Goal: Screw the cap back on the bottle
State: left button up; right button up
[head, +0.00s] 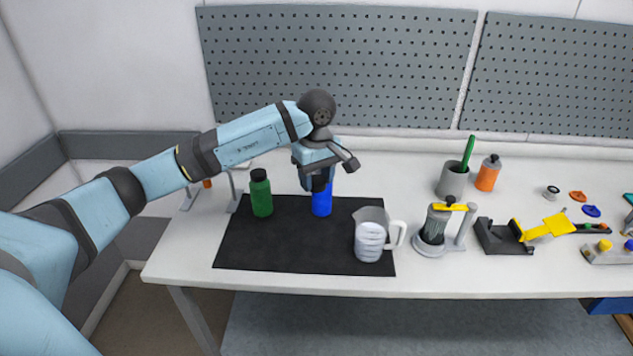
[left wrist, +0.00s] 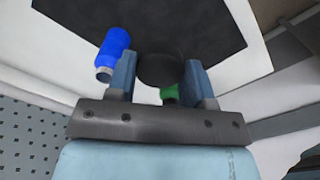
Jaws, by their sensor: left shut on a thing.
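The blue bottle (head: 321,203) stands upright on the black mat (head: 290,252), below my left gripper (head: 319,182). In the left wrist view the blue bottle (left wrist: 113,48) shows a pale, uncapped neck, outside and to the left of the fingers. My left gripper (left wrist: 158,78) is shut on a round black cap (left wrist: 157,68). In that view the cap appears to the side of the bottle's neck, apart from it. In the head view the gripper hides the bottle's top, so the exact height gap cannot be told. My right gripper is not in view.
A green bottle (head: 261,196) with a dark cap stands left of the blue one; part of it (left wrist: 170,92) shows in the left wrist view. A clear jug (head: 369,240) stands at the mat's right. A grey cup (head: 452,182) and orange bottle (head: 487,176) stand farther right. The mat's front is clear.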

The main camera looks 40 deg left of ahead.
pick_arm(q)
jog(key=s+d+r+m, duration=0.3)
jog(key=d+r+m, duration=0.5)
jog(key=d, duration=0.4)
jog(key=shift+s+d+r+m, duration=0.25)
jog(key=shift+r+m, duration=0.1)
jog(key=shift+m, duration=0.45)
jog(key=shift+a, duration=0.15)
